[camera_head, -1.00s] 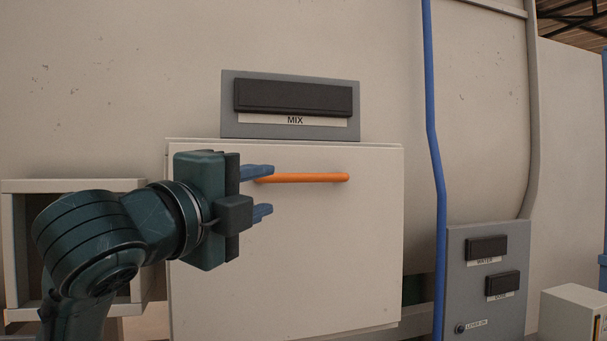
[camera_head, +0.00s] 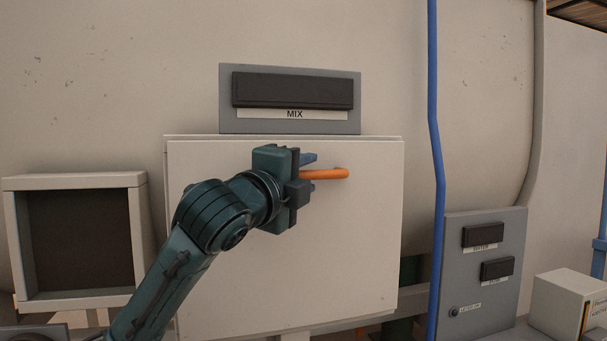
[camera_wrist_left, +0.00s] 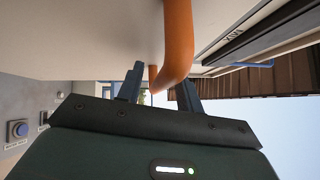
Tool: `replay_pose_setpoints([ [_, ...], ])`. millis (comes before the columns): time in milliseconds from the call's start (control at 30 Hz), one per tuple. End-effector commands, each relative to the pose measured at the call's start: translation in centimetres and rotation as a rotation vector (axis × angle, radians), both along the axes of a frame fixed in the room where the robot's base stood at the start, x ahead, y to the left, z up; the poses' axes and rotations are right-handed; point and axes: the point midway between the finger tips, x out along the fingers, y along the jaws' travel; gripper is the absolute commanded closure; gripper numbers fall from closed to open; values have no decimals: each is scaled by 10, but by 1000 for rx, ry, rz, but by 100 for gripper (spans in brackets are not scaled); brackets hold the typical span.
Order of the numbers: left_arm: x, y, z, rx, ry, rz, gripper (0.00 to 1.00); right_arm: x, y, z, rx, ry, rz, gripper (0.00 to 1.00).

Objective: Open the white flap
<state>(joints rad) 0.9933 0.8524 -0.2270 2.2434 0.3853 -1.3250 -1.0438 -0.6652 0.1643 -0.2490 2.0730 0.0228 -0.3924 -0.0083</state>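The white flap (camera_head: 330,260) is a large flat panel on the machine wall, and it looks closed. Its orange handle (camera_head: 328,174) is a horizontal bar near the top. My left gripper (camera_head: 308,172) is at the handle, covering its left part. In the left wrist view, the two blue fingers (camera_wrist_left: 160,82) are apart, and the orange handle (camera_wrist_left: 178,45) runs down toward the gap between them. I cannot tell whether they touch it. My right gripper is not in view.
A grey panel labelled MIX with a dark bar (camera_head: 292,91) sits just above the flap. An open box frame (camera_head: 80,178) is at left. A blue pipe (camera_head: 436,150) and a grey button panel (camera_head: 484,262) stand at right, with a white box (camera_head: 562,305) beyond.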

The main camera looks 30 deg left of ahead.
Motion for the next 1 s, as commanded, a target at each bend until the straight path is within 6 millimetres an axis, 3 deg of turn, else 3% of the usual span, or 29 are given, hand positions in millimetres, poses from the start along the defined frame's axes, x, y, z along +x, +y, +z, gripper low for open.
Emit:
replay_pose_setpoints([
  [100,0,0,0,0,0,-1,66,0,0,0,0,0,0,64],
  [533,-1,0,0,-1,0,-1,100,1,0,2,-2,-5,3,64],
  [1000,0,0,0,2,-3,-1,100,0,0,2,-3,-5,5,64],
])
